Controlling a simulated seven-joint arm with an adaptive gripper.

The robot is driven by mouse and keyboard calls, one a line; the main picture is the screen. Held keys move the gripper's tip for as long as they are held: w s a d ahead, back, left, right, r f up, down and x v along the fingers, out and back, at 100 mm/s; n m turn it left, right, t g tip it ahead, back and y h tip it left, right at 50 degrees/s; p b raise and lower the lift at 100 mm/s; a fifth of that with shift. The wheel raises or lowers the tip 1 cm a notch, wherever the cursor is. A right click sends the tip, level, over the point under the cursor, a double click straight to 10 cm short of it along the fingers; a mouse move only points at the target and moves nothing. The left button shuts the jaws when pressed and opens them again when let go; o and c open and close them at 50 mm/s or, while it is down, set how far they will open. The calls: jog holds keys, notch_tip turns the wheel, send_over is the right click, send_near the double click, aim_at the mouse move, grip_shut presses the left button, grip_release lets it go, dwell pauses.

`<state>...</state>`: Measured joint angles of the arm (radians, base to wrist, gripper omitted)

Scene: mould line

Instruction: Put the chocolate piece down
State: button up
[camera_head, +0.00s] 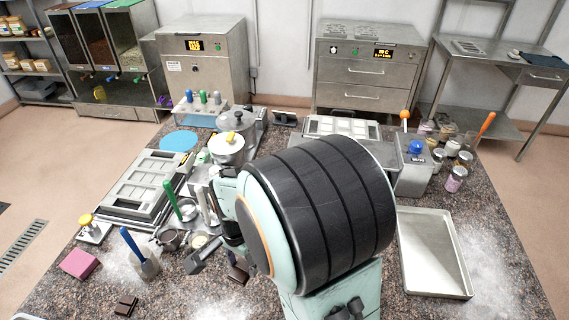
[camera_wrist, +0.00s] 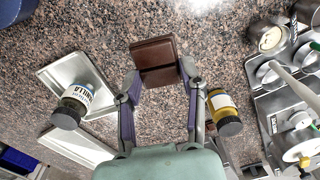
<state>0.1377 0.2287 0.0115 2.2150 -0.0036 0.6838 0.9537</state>
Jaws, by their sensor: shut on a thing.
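My gripper (camera_wrist: 160,76) is shut on a dark brown chocolate piece (camera_wrist: 154,54), which sits between the two fingertips in the wrist view. The piece is a ridged block in two sections, with speckled granite worktop behind it. In the head view the held piece (camera_head: 238,274) shows below my gripper, partly hidden by my arm. I cannot tell how far it is above the worktop. Another dark chocolate piece (camera_head: 125,305) lies on the worktop at the front left of the head view.
The granite worktop (camera_head: 200,304) has a floury patch at the front. A pink block (camera_head: 80,263), a blue-handled scraper (camera_head: 140,254) and small metal cups (camera_head: 169,238) stand to the left. An empty metal tray (camera_head: 433,253) lies to the right. A vanilla jar (camera_wrist: 75,103) shows in the wrist view.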

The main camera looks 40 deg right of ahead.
jog(key=s+d+m, duration=0.2)
jog(key=d+m, duration=0.2)
jog(key=d, duration=0.7)
jog(key=s+d+m, duration=0.2)
jog(key=d+m, duration=0.1)
jog(key=d, duration=0.9)
jog(key=shift+s+r+m, duration=0.15)
jog(key=shift+s+m, duration=0.05)
jog(key=shift+m, duration=0.2)
jog(key=s+d+m, duration=0.1)
jog(key=s+d, duration=0.1)
jog(key=s+d+m, duration=0.1)
jog(key=s+d, duration=0.2)
jog(key=s+d+m, duration=0.1)
jog(key=s+d, duration=0.1)
jog(key=shift+s+d+f, duration=0.15)
jog(key=shift+f, duration=0.2)
jog(key=shift+c, duration=0.6)
jog(key=s+d+f+m, duration=0.2)
jog(key=s+d+m, duration=0.2)
jog(key=s, duration=0.8)
send_over(443, 257)
jog(key=f, duration=0.8)
jog(key=shift+a+f, duration=0.35)
jog(key=shift+d+f, duration=0.3)
jog(key=shift+f, duration=1.6)
